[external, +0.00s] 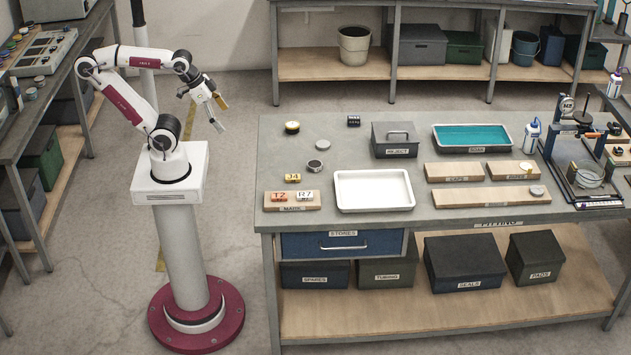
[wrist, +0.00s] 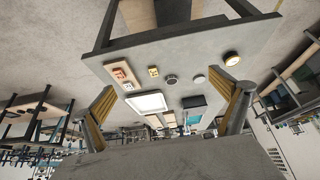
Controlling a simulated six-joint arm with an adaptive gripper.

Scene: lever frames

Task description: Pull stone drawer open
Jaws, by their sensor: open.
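The stone drawer (external: 342,244) is a blue front labelled STONES with a metal bar handle (external: 343,246), set under the workbench top at its left end. It looks shut, its front about flush with the bench frame. My gripper (external: 221,113) is in the air to the left of the bench, above the floor and well apart from the drawer. Its two fingers are spread and hold nothing. In the wrist view my gripper (wrist: 166,112) shows yellow-lined fingers at both sides with an empty gap. I cannot make out the drawer front in the wrist view.
The bench top (external: 350,140) carries a white tray (external: 373,190), a MARK board (external: 292,200) with tiles, a REJECT box (external: 396,140) and a teal tray (external: 472,137). Bins, including SPARES (external: 314,275), stand on the shelf below the drawer. Floor between my base and the bench is clear.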

